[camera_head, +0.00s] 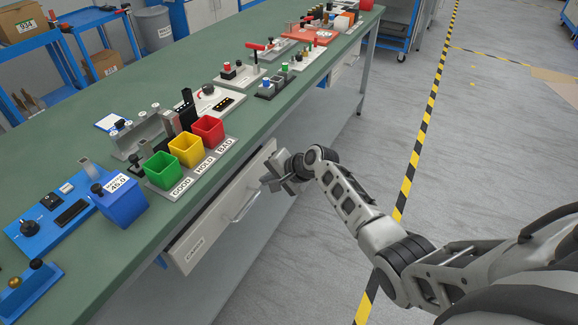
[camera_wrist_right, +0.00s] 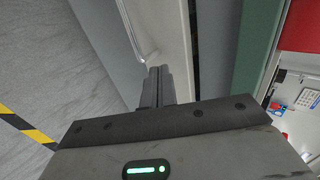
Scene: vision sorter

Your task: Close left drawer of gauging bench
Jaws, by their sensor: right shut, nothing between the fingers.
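The gauging bench (camera_head: 262,104) has a green top and runs from lower left to the upper middle of the head view. Its light grey left drawer (camera_head: 212,222) stands out a little from under the bench edge. A bar handle (camera_head: 245,205) is on its front. My right gripper (camera_head: 270,182) is at the far end of the drawer front, beside the handle. In the right wrist view its shut, empty fingers (camera_wrist_right: 158,82) point at the drawer front (camera_wrist_right: 168,32), close to the handle's end; contact is unclear. A dark gap shows behind the front. My left gripper is not in view.
Green (camera_head: 161,172), yellow (camera_head: 186,149) and red (camera_head: 208,130) bins stand near the bench edge above the drawer. A blue box (camera_head: 124,203) is left of them. The grey floor (camera_head: 480,160) right of the bench is clear, with a yellow-black stripe (camera_head: 417,150).

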